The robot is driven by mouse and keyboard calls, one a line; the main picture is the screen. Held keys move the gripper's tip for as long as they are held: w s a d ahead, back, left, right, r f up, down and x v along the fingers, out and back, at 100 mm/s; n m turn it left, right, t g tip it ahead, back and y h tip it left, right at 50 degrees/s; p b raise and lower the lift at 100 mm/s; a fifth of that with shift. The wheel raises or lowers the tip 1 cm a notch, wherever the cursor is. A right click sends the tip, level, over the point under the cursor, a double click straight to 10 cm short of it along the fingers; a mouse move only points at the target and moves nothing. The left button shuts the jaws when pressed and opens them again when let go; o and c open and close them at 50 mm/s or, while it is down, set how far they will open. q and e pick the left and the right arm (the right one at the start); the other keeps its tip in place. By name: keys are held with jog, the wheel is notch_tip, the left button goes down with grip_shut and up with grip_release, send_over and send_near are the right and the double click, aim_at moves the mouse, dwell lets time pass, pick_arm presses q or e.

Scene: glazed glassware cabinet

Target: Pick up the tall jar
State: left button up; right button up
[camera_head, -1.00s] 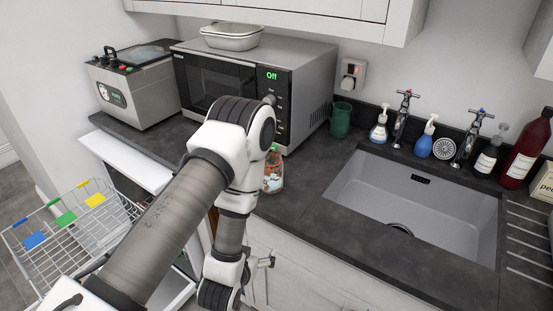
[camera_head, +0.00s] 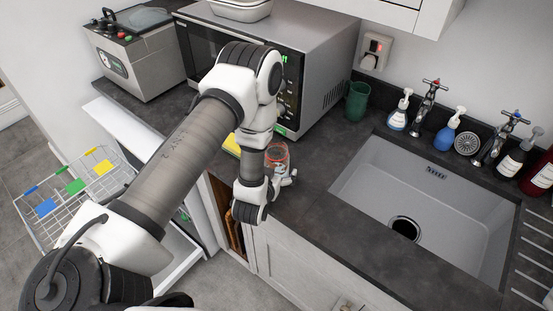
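A clear jar (camera_head: 277,154) with reddish colouring stands on the dark worktop in front of the microwave. My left arm partly hides it, and no other jar is clear in view. My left gripper (camera_head: 287,179) is low at the jar's near side, close to the worktop edge. The wrist hides much of the gripper. I cannot tell whether its fingers touch the jar or are open or shut. My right gripper is not in view.
The microwave (camera_head: 321,62) stands behind the jar. A yellow item (camera_head: 232,144) lies left of the jar. A wire basket (camera_head: 98,180) is at lower left. The worktop between jar and sink is clear.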

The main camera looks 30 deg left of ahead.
pick_arm(q)
jog(key=shift+w+f, duration=0.15)
jog(key=shift+w, duration=0.05)
jog(key=shift+s, duration=0.1)
jog(key=shift+s+d+r, duration=0.15)
jog(key=shift+s+r, duration=0.05)
jog(key=shift+r, duration=0.05)
jog(key=c, duration=0.4)
jog(key=shift+s+r, duration=0.1)
jog(key=c, duration=1)
jog(key=shift+c, duration=0.2)
